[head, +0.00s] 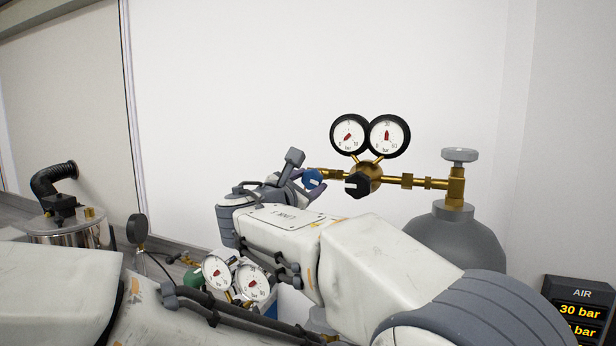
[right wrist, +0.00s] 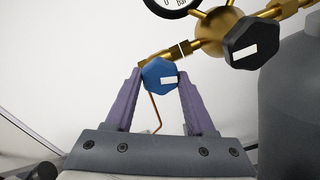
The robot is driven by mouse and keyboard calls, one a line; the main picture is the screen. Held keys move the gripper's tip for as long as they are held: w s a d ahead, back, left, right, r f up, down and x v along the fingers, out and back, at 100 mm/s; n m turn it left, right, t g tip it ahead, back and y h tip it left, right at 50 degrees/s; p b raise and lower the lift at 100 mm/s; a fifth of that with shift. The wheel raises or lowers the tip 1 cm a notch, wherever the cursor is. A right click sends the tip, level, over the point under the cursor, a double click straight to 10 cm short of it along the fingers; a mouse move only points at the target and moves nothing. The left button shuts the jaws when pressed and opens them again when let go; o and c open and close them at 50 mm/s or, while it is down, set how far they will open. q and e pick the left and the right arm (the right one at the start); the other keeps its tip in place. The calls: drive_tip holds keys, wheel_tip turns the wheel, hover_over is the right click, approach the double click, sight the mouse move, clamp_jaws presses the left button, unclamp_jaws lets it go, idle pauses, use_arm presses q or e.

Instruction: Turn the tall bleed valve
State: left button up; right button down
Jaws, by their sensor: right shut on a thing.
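A brass regulator (head: 366,178) with two round gauges sits beside a grey gas cylinder (head: 452,240). A blue valve knob (head: 313,180) with a white mark is at the left end of its brass line; it also shows in the right wrist view (right wrist: 159,74). My right gripper (head: 300,172) is at this knob. In the right wrist view its two purple fingers (right wrist: 158,80) are shut on the blue knob, one on each side. A black knob (head: 357,186) with a white mark is on the regulator to the right, apart from the fingers. My left gripper is not in view.
A grey handwheel (head: 460,155) tops the cylinder. Two lower gauges (head: 237,277) and a green part (head: 194,279) lie below my right arm. A metal vessel with a black hose (head: 56,178) stands at the left. A display (head: 580,312) reading AIR is at lower right.

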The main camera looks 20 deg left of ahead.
drive_tip(key=shift+f+n, duration=0.1)
drive_tip(key=shift+n, duration=0.5)
drive_tip(key=shift+f, duration=0.1)
drive_tip(key=shift+c, duration=1.2)
unclamp_jaws()
drive_tip(key=shift+s, duration=0.1)
